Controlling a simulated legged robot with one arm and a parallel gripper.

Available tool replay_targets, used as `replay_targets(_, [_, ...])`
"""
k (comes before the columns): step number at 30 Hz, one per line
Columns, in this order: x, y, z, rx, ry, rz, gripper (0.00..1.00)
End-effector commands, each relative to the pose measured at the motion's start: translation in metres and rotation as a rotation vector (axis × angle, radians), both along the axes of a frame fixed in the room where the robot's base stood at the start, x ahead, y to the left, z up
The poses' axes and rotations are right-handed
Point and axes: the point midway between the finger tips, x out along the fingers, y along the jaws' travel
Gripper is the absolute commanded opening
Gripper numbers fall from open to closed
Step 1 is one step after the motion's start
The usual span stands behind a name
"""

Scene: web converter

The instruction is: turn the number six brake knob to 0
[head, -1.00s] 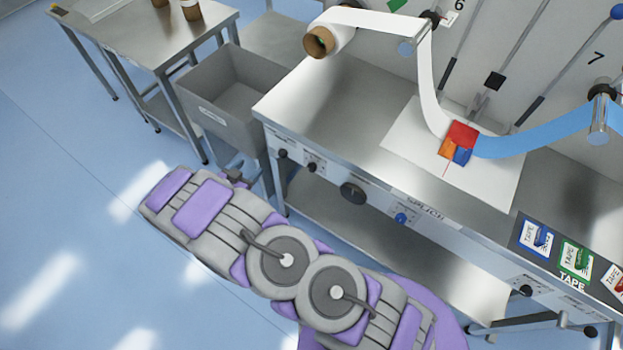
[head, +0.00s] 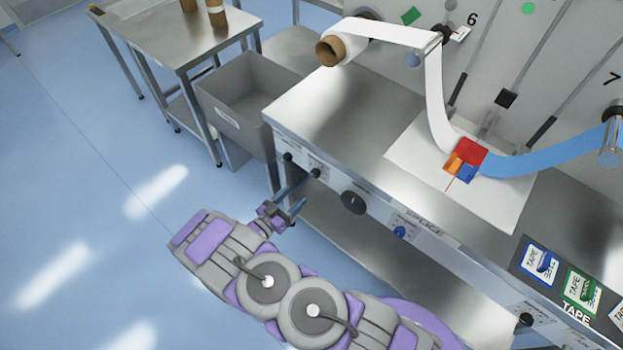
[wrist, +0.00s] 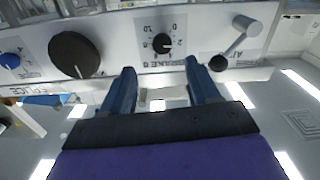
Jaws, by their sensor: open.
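The number six brake knob (wrist: 163,43) is a small black round knob on a white dial plate in the wrist view, above the label "BRAKE 6". The numbers show upside down around it; a small light mark seems to lie on its right side, near the 2. In the head view the knob (head: 315,173) sits on the front edge of the steel bench. My gripper (wrist: 158,68) is open, its two blue fingers pointing at the knob from either side, apart from it. In the head view my gripper (head: 303,194) is below and in front of the panel edge.
A large black knob (wrist: 75,55) and a small black knob with a metal lever (wrist: 240,38) flank the brake knob. A blue knob (head: 400,231) is further right along the bench (head: 330,105). A grey bin (head: 235,115) stands left of the bench. Open floor lies in front.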

Motion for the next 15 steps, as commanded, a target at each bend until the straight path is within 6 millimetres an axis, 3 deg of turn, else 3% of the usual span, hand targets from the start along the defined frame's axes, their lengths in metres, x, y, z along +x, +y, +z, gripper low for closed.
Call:
replay_targets(9, [0.049, -0.035, -0.003, -0.007, 0.0, -0.002, 0.6])
replay_targets(15, [0.071, -0.054, -0.002, -0.005, 0.0, -0.001, 0.6])
